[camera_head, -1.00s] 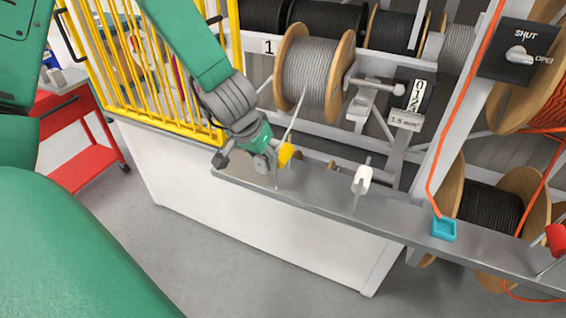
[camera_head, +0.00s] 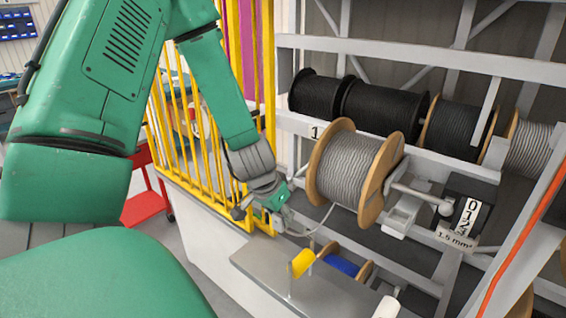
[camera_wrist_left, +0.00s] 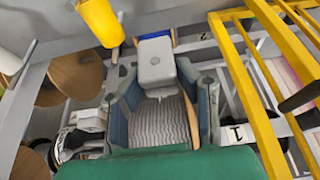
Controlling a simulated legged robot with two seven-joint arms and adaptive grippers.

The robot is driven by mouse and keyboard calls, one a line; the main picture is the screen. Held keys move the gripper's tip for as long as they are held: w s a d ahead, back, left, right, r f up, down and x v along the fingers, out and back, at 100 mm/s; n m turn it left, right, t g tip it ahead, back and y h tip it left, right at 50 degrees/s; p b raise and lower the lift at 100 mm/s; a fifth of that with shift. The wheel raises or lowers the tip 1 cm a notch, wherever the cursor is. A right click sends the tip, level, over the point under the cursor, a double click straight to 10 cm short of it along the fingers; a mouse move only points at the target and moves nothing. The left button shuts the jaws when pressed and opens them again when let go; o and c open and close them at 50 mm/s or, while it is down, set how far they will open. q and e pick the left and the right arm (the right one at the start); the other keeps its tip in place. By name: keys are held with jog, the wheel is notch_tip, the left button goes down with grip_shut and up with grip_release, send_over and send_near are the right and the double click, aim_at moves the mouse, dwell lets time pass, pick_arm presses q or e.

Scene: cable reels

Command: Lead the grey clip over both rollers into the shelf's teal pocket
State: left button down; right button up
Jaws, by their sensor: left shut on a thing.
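My left gripper (camera_head: 284,220) is shut on the grey clip, above and left of the yellow roller (camera_head: 303,262), by the yellow fence. The left wrist view shows the grey clip (camera_wrist_left: 157,65) between the fingers and the yellow roller (camera_wrist_left: 100,22) at the upper left, apart from it. A grey cable (camera_head: 325,218) curves from reel 1 (camera_head: 350,165) towards the gripper. The white roller (camera_head: 386,307) is cut off by the lower edge of the head view. The shelf (camera_head: 265,268) shows its near left end. The teal pocket and my right gripper are out of view.
The yellow fence (camera_head: 200,170) stands close left of the gripper. Reel 1 hangs close to its right, with a counter (camera_head: 468,215) farther right. A blue reel (camera_head: 342,264) sits low behind the yellow roller. Black reels (camera_head: 385,110) fill the rack behind.

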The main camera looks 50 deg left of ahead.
pick_arm(q)
jog(key=d, duration=0.3)
jog(key=w+d+b, duration=0.1)
jog(key=d, duration=0.1)
jog(key=shift+d+b, duration=0.3)
jog(key=shift+d, duration=0.1)
jog(key=shift+w+d, duration=0.2)
jog(key=shift+d, duration=0.45)
pick_arm(e)
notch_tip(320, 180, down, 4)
jog(key=b, duration=0.3)
pick_arm(q)
jog(key=w+d+p, duration=0.3)
jog(key=d+p, duration=0.2)
jog(key=d, duration=0.9)
jog(key=w+d+p, duration=0.3)
jog(key=d+p, duration=0.3)
jog(key=d, duration=0.8)
jog(key=shift+w+d, duration=0.35)
jog(key=shift+d, duration=0.05)
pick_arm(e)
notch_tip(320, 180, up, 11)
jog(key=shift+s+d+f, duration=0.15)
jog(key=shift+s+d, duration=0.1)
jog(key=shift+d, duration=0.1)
